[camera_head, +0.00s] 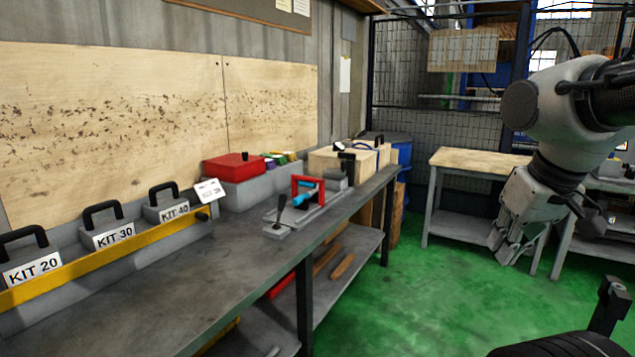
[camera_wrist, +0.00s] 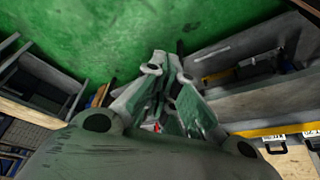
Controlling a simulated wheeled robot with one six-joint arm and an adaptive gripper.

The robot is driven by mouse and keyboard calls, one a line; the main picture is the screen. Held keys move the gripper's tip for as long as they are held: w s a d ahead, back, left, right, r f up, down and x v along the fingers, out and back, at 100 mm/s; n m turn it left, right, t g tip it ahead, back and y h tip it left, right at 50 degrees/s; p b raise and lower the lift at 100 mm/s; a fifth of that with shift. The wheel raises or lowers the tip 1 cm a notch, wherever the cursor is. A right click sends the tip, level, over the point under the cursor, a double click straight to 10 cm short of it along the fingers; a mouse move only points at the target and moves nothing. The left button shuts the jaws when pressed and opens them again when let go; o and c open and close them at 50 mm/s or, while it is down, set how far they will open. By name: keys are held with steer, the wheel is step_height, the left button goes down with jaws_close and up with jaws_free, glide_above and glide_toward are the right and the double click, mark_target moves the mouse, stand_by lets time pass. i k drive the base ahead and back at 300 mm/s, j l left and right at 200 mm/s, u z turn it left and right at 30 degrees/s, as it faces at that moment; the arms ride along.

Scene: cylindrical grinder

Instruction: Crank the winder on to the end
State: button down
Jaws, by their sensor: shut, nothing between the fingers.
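I cannot tell for certain which of these is the winder. My gripper (camera_head: 512,252) hangs at the right, pointing down over the green floor, well apart from the bench. Its fingers (camera_wrist: 165,75) are shut and hold nothing. The wrist view shows no clear crank.
The workbench (camera_head: 190,275) carries kit boxes (camera_head: 113,235) behind a yellow rail and a red-lidded box (camera_head: 232,166). A wood-topped table (camera_head: 478,158) stands behind my arm. Green floor (camera_head: 420,290) lies open between bench and gripper. A lower shelf holds loose wood.

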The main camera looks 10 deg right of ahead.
mark_target(335, 173)
steer(key=i+l+u, duration=0.25)
steer(key=i, duration=0.3)
steer(key=i+l+u, duration=0.3)
steer(key=i+l, duration=0.2)
steer(key=i+l+u, duration=0.25)
steer(key=i+l, duration=0.2)
steer(key=l, duration=0.2)
steer(key=i+l+u, duration=0.3)
steer(key=l, duration=0.35)
steer(key=i, duration=0.1)
